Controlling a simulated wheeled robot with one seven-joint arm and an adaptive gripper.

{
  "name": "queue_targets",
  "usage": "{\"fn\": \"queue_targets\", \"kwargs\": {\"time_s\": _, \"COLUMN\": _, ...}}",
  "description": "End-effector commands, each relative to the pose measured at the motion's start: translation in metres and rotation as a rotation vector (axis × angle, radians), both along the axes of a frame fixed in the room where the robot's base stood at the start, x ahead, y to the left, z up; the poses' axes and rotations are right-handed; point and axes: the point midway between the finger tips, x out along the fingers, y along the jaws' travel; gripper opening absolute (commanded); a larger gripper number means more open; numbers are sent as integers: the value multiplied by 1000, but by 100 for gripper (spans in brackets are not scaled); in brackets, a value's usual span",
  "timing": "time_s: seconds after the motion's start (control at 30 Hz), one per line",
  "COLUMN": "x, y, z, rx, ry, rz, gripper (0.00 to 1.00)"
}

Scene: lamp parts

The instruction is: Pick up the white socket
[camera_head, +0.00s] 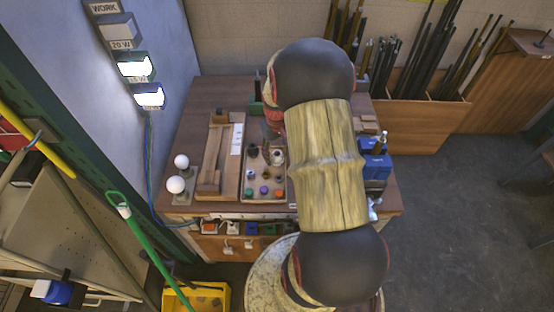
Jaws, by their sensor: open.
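A shallow tray (267,197) on the workbench holds several small lamp parts in rows. A small white part (278,158), which looks like the white socket, stands in the tray's back right area, close to my arm's edge in the picture. My arm hides the bench right of the tray and part of the gripper.
A wooden fixture (213,165) stands left of the tray. Two white globe bulbs (176,184) sit at the bench's left edge. A blue device (376,165) stands at the right. The workbench (196,98) has clear wood at the back left.

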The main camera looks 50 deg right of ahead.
Motion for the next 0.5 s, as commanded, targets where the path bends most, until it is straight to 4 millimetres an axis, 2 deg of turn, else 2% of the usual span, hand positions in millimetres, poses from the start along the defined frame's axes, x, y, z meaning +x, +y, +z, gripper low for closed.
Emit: {"fn": "queue_targets", "kwargs": {"time_s": 0.5, "x": 0, "y": 0, "z": 0, "rx": 0, "ry": 0, "rz": 0, "gripper": 19}}
